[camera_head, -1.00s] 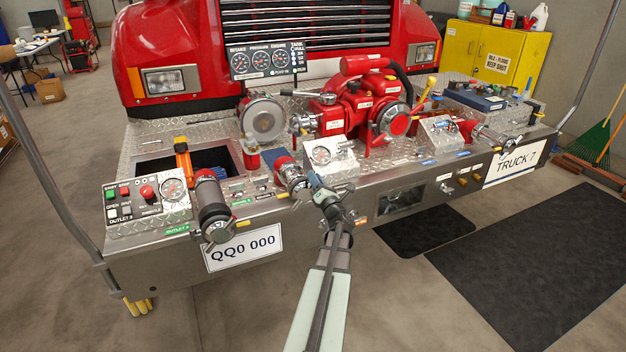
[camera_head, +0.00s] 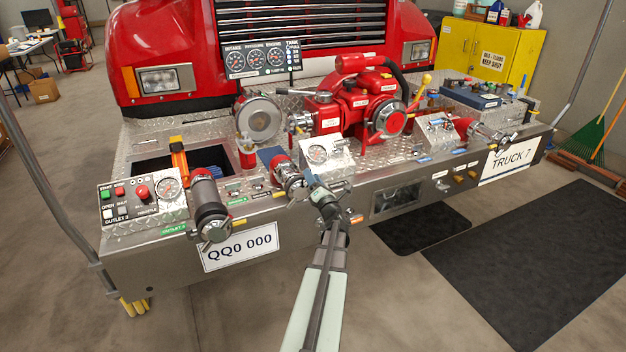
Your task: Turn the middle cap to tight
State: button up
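The middle cap (camera_head: 297,190) is a silver cap on the front end of the middle outlet, a short pipe with a red band (camera_head: 284,170), on the truck's bumper. My gripper (camera_head: 312,183) is at the bumper's front edge, just right of the cap. It overlaps or nearly meets the cap's right side in the picture. I cannot tell whether it touches the cap. Its fingers are small and dark here, and their opening is not clear. The cap's right side is partly hidden.
A larger capped outlet (camera_head: 211,215) sticks out to the left, and another capped outlet (camera_head: 485,133) is at the right. A gauge box (camera_head: 328,157) stands right behind my gripper. The red pump (camera_head: 355,110) is farther back. The floor before the bumper is clear apart from dark mats (camera_head: 530,260).

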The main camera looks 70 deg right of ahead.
jog(key=shift+a, duration=0.1)
jog(key=v, duration=1.3)
jog(key=shift+s+a, duration=0.25)
jog(key=shift+s, duration=0.05)
